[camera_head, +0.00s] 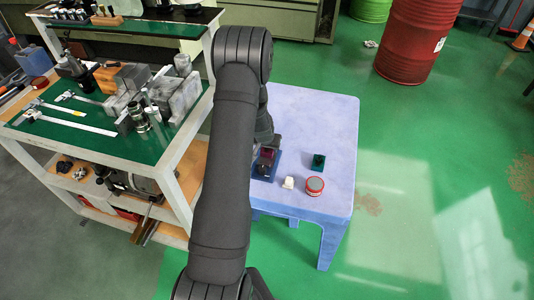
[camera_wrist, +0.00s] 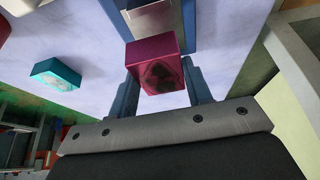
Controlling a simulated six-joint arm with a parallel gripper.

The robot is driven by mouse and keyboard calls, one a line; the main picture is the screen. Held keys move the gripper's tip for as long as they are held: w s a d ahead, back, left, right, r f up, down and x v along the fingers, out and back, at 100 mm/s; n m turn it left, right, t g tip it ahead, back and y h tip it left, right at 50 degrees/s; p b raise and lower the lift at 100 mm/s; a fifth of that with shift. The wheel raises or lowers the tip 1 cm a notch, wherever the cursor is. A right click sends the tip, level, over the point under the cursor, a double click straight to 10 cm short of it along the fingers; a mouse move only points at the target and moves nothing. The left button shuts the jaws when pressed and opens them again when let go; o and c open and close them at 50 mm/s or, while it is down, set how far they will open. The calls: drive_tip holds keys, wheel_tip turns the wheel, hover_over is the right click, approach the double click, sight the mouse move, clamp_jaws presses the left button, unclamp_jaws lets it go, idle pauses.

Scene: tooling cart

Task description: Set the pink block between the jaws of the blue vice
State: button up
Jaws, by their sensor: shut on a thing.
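The pink block (camera_wrist: 154,64) is between the two fingers of my gripper (camera_wrist: 159,70) in the wrist view, and the gripper is shut on it. The blue vice (camera_wrist: 187,22) with a bright metal part lies just beyond the block at the top of that view. The block overlaps the vice's near edge in the picture; I cannot tell whether they touch. In the head view the vice (camera_head: 277,167) is on the table right of my arm, with the dark pink block (camera_head: 267,153) seen over it. My arm hides part of the vice and most of the gripper there.
On the pale blue table (camera_head: 325,115), a green block (camera_head: 318,161), a red round tin (camera_head: 315,186) and a small white object (camera_head: 288,183) stand right of the vice. The table's far part is clear. A tool cart (camera_head: 165,165) crowded with tools stands to the left.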

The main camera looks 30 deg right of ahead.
sight(267, 153)
drive_tip(key=shift+w+a+f, duration=0.1)
drive_tip(key=shift+w+f, duration=0.05)
drive_tip(key=shift+w, duration=0.1)
drive_tip(key=shift+f, duration=2)
drive_tip(key=shift+f, duration=0.15)
drive_tip(key=o, duration=1.2)
drive_tip(key=v, duration=1.2)
